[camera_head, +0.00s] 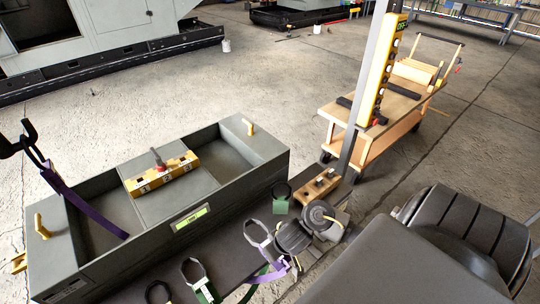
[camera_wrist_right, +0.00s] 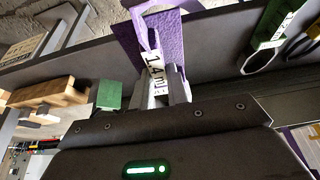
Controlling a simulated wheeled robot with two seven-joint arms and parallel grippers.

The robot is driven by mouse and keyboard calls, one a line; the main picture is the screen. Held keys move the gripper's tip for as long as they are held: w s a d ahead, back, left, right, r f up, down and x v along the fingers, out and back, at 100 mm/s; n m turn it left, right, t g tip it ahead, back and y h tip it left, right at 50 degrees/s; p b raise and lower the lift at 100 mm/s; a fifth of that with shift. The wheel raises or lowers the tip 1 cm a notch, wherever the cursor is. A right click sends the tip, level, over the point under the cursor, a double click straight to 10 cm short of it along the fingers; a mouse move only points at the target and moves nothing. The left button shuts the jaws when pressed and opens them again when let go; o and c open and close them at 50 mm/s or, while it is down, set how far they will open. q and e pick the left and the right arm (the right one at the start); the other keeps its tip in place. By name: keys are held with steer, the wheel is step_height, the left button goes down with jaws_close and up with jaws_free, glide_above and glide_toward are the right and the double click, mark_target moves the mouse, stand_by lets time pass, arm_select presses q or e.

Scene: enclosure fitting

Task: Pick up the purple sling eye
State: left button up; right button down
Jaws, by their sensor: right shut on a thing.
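The purple sling eye (camera_wrist_right: 150,35) is a flat purple webbing loop with a white tag, seen close in the right wrist view. My right gripper (camera_wrist_right: 165,88) is shut on its webbing at the tag, with a finger on either side. In the head view the eye is a pale loop (camera_head: 258,232) with purple webbing (camera_head: 281,264) below it, beside the dark bench edge. My right wrist partly hides the grip there. My left gripper is not in view.
A grey open box (camera_head: 240,215) holds a yellow block (camera_head: 162,173). Another purple strap (camera_head: 90,206) runs from a black hook (camera_head: 28,140) into it. A yellow pendant post (camera_head: 378,75) and wooden cart (camera_head: 372,140) stand behind.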

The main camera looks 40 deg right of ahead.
steer(key=s+a+r+p, duration=0.1)
steer(key=s+a+r, duration=0.1)
steer(key=s, duration=0.3)
steer(key=shift+s+a+r, duration=0.3)
steer(key=shift+a, duration=0.15)
steer(key=shift+d, duration=0.1)
stand_by(0.4)
